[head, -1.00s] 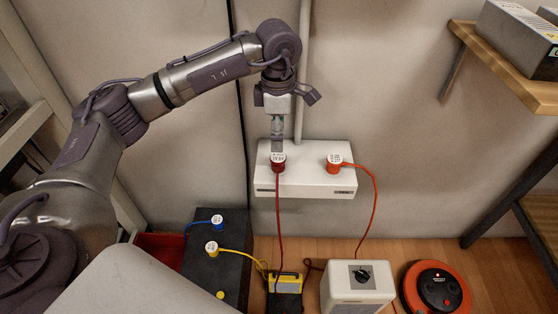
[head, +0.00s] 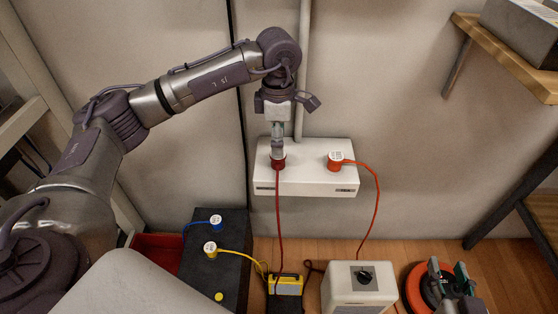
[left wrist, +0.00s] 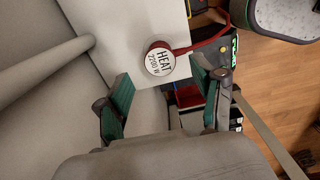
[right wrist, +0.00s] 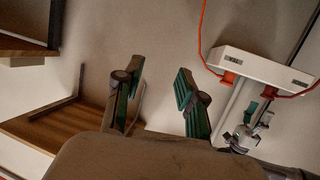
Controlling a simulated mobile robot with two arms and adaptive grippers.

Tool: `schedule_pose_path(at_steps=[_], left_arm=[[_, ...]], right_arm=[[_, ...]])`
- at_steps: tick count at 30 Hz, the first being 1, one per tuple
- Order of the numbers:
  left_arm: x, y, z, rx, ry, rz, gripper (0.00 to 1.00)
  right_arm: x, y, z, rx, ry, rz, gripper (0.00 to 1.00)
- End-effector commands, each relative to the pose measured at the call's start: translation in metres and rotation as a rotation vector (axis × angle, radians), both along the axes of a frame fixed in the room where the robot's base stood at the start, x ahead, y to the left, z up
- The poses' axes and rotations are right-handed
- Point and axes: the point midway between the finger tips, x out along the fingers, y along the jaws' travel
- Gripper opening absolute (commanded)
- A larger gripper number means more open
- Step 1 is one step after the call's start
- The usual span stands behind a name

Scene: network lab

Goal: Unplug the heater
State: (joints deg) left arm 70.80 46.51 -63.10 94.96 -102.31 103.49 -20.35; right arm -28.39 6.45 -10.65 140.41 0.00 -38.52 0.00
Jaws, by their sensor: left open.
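The red heater plug (head: 278,163), with a round white cap, sits in the white wall socket box (head: 325,182). Its cap reads "HEAT 2200W" in the left wrist view (left wrist: 160,60). A red cord hangs down from it. My left gripper (head: 277,142) points down right above the plug. In the left wrist view its fingers (left wrist: 165,98) are apart with nothing between them, and the plug shows beyond the tips. My right gripper (head: 450,280) is low at the right; its fingers (right wrist: 155,85) are apart and empty in the right wrist view.
An orange plug (head: 335,161) with its own cord is beside the red one. Below are a black box (head: 232,262) with blue and yellow plugs, a yellow device (head: 287,284), a white box with a knob (head: 350,288) and an orange reel (head: 417,285). A wooden shelf (head: 520,68) stands right.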

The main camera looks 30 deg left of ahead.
Motion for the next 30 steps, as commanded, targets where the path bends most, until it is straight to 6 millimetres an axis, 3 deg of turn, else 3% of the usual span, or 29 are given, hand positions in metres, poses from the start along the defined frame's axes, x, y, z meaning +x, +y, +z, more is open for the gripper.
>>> schedule_pose_path(at_steps=[14, 30], left_arm=[[0.0, 0.0, -0.026, 0.0, 0.001, 0.0, 0.68], [0.0, 0.0, -0.057, 0.0, 0.001, 0.001, 0.68]], right_arm=[[0.014, 0.014, 0.067, 0.102, -0.4, 0.026, 0.39], [-0.008, 0.019, 0.136, 0.216, -0.822, 0.048, 0.39]])
